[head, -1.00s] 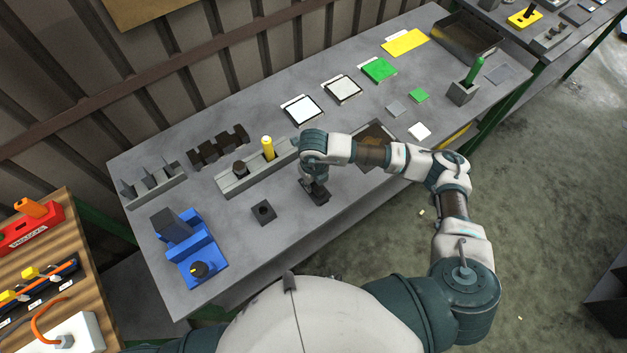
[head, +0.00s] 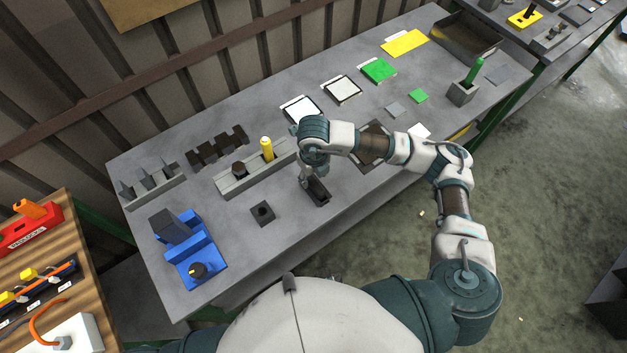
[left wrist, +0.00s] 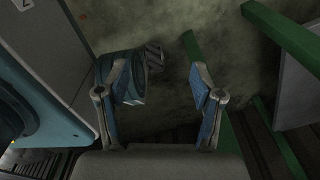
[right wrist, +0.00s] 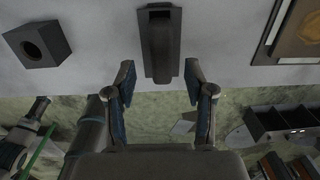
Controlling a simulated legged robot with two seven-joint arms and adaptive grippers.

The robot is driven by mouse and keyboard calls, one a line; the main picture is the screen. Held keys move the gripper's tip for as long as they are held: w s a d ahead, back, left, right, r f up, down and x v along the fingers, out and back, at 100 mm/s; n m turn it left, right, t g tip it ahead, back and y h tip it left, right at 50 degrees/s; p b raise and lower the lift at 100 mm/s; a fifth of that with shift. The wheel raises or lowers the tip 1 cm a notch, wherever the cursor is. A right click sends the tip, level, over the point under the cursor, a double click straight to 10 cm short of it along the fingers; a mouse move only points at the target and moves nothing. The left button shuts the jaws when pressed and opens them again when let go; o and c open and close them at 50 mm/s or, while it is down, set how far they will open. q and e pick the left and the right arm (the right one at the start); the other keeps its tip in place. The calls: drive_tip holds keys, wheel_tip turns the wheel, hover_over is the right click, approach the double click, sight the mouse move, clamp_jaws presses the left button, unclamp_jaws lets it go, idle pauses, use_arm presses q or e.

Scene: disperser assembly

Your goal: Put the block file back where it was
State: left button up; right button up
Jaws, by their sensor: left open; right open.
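The block file, as I take it, is the long dark block (right wrist: 161,50) seen in the right wrist view. It sits in a dark rectangular holder (right wrist: 160,10) on the grey table; the same holder shows in the head view (head: 319,193). My right gripper (head: 305,184) is just above and beside it. In the right wrist view the fingers (right wrist: 158,82) are open, spread to either side of the block's near end, with gaps. My left gripper (left wrist: 163,85) is open and empty in the left wrist view, outside the head view.
A dark square block with a hole (head: 263,212) stands left of the holder. A grey rail (head: 240,176) with a yellow-topped peg (head: 267,149) lies behind. A blue fixture (head: 190,250) stands at the left end. A brown-faced plate (head: 372,150) lies under my right forearm.

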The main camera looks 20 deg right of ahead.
sight(314, 184)
use_arm(q)
drive_tip(key=shift+w+d+r, duration=0.15)
drive_tip(key=shift+w+d, duration=0.05)
drive_tip(key=shift+w, duration=0.75)
use_arm(e)
wheel_tip(314, 184, up, 7)
drive_tip(key=shift+s, duration=0.15)
drive_tip(key=shift+f, duration=0.1)
use_arm(q)
drive_tip(key=shift+w, duration=0.1)
